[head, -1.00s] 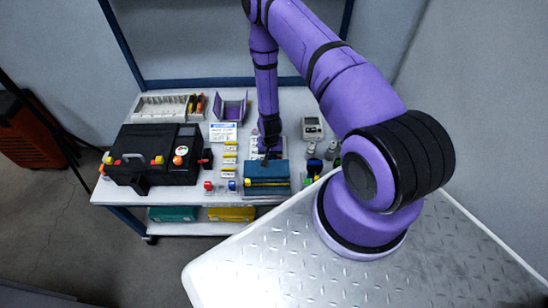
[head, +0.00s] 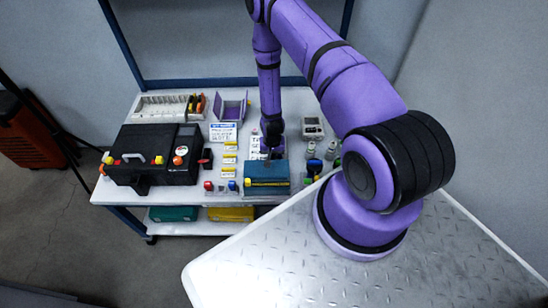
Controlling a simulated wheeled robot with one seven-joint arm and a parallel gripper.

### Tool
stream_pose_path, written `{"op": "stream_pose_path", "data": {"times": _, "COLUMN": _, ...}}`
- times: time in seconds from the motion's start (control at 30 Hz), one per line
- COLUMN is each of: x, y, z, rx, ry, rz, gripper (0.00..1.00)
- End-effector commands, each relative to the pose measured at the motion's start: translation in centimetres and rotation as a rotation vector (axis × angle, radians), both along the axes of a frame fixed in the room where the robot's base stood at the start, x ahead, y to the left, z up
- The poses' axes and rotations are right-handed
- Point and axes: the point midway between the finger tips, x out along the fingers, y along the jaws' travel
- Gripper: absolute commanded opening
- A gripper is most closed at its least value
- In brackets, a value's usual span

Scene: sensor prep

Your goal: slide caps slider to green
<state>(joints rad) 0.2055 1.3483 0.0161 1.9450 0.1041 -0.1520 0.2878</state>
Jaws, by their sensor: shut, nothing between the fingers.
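My gripper (head: 273,155) points down at the workbench, just behind the teal box (head: 267,180). It is shut and looks empty. A white panel with dark markings (head: 254,146) lies beside and partly behind it. The caps slider and its green mark are too small or hidden by my gripper and wrist, so I cannot tell the slider's position. I cannot tell whether my fingertips touch anything.
The black case (head: 150,158) fills the bench's left side. Several yellow labelled blocks (head: 229,159) stand in a column left of the panel. A purple holder (head: 229,105) and grey tray (head: 160,106) are behind. A small meter (head: 312,128) and bottles (head: 331,150) stand at right.

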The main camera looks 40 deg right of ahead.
Motion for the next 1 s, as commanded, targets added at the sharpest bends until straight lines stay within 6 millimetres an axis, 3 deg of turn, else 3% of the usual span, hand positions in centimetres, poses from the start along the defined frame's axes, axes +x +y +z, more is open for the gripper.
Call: {"op": "stream_pose_path", "data": {"times": 1.0, "x": 0.0, "y": 0.0, "z": 7.0, "rx": 0.0, "ry": 0.0, "rz": 0.0, "gripper": 0.0}}
